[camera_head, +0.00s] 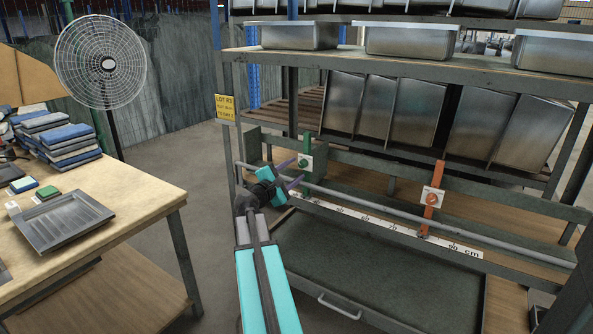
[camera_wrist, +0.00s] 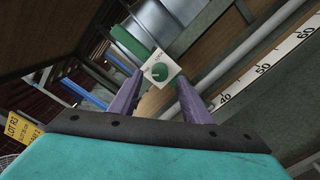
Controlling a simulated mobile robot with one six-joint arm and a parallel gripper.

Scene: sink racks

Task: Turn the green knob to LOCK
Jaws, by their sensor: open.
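The green knob (camera_wrist: 159,72) sits on a white square plate (camera_wrist: 174,72) fixed to a green upright bracket (camera_head: 307,146). In the head view the green knob (camera_head: 303,162) is on the rack's left part, above the rail. In the wrist view it lies between and beyond my fingertips. My gripper (camera_head: 293,172) is open, its two purple fingers pointing at the knob; they look apart from it. The wrist view shows my gripper (camera_wrist: 160,92) with nothing between the fingers. Lettering on the plate is too small to read, so I cannot tell the knob's setting.
An orange bracket (camera_head: 433,186) with its own orange knob (camera_head: 431,199) stands further right on the rail (camera_head: 480,242). A centimetre scale (camera_head: 380,225) runs below the rail. A workbench (camera_head: 110,225) with a metal tray (camera_head: 74,217) is at left. Steel bins (camera_head: 415,108) fill the rack above.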

